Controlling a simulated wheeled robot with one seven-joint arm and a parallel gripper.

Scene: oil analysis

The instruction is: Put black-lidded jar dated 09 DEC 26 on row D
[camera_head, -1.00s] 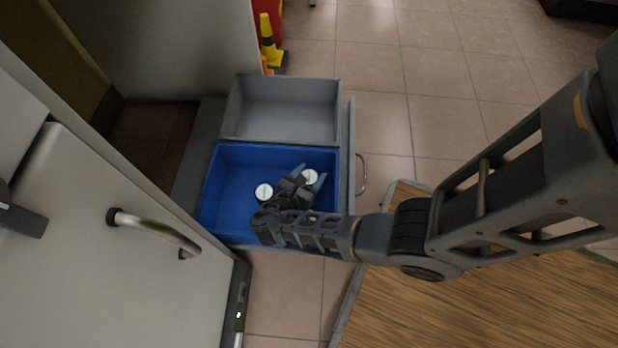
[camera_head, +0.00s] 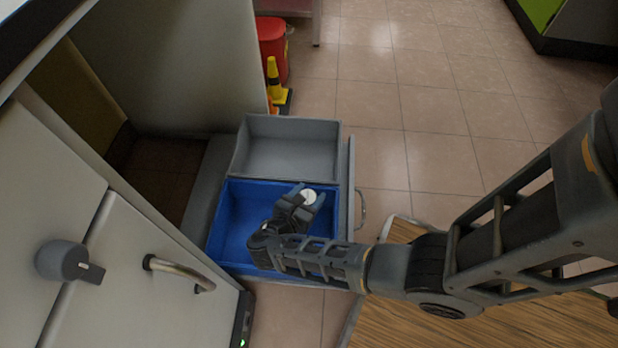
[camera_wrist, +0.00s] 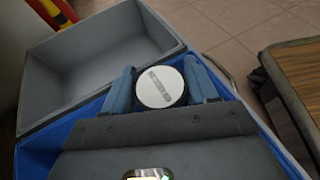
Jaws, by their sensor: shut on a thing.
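A round jar (camera_wrist: 160,87) with a white top, a dark rim and a grey printed strip is between the two blue fingers of my gripper (camera_wrist: 164,92). The strip's text is too small to read. My gripper is shut on this jar. In the head view the jar (camera_head: 308,195) shows as a white disc at the tip of my gripper (camera_head: 302,203), over the right part of the blue bin (camera_head: 229,222). I cannot tell how far it is above the bin floor. No row D mark shows in these views.
A grey empty bin (camera_head: 290,157) adjoins the blue one in the pulled-out drawer with a handle (camera_head: 361,208). A white cabinet front with a handle (camera_head: 180,270) stands left. A wooden surface (camera_head: 470,318) lies below my arm.

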